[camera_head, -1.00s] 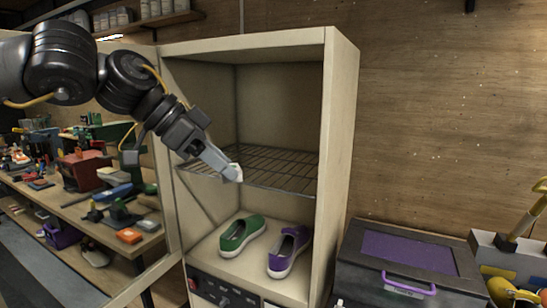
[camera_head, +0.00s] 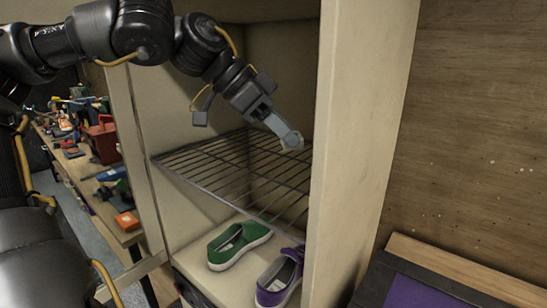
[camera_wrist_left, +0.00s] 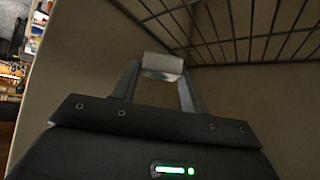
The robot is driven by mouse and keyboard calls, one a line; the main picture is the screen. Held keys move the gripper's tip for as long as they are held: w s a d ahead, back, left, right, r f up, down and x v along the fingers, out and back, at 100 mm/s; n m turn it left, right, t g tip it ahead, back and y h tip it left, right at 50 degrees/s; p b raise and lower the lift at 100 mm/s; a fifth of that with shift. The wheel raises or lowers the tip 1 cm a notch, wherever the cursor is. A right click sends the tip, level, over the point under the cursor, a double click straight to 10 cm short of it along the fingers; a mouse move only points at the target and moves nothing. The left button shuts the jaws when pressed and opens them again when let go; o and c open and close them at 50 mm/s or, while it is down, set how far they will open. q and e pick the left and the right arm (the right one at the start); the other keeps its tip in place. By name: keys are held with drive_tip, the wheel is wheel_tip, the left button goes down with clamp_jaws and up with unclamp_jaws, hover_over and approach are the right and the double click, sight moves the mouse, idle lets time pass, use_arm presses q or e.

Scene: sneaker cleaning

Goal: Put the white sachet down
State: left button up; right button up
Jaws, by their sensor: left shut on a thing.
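My left gripper (camera_head: 287,136) reaches into the upper part of the open cabinet, above the wire rack (camera_head: 205,172). It is shut on the small white sachet (camera_head: 293,141), which shows at the fingertips. In the left wrist view the sachet (camera_wrist_left: 162,66) sits between the two finger ends, with the rack (camera_wrist_left: 235,30) beyond it. The sachet appears above the rack; I cannot tell the exact gap. My right gripper is not in view.
A green shoe (camera_head: 238,244) and a purple shoe (camera_head: 280,277) stand on the cabinet floor below the rack. The cabinet's right wall (camera_head: 362,120) is close to the gripper. A cluttered workbench (camera_head: 80,175) is at left. The visible rack surface is bare.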

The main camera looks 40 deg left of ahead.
use_arm(q)
wheel_tip(320, 180, down, 5)
drive_tip(key=shift+f+p, duration=0.2)
drive_tip(key=shift+p, duration=0.35)
drive_tip(key=shift+a+f, duration=0.1)
drive_tip(key=shift+f, duration=0.35)
wheel_tip(320, 180, down, 3)
drive_tip(key=shift+s+f+p, duration=0.1)
drive_tip(key=shift+f+p, duration=0.05)
drive_tip(key=shift+p, duration=0.2)
drive_tip(key=shift+f, duration=0.25)
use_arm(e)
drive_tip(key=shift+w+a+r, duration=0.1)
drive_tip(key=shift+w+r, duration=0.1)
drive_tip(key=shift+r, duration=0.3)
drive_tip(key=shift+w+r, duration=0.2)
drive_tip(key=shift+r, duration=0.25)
use_arm(q)
drive_tip(key=shift+f, duration=0.1)
drive_tip(key=o, duration=1)
drive_tip(key=shift+c, duration=0.2)
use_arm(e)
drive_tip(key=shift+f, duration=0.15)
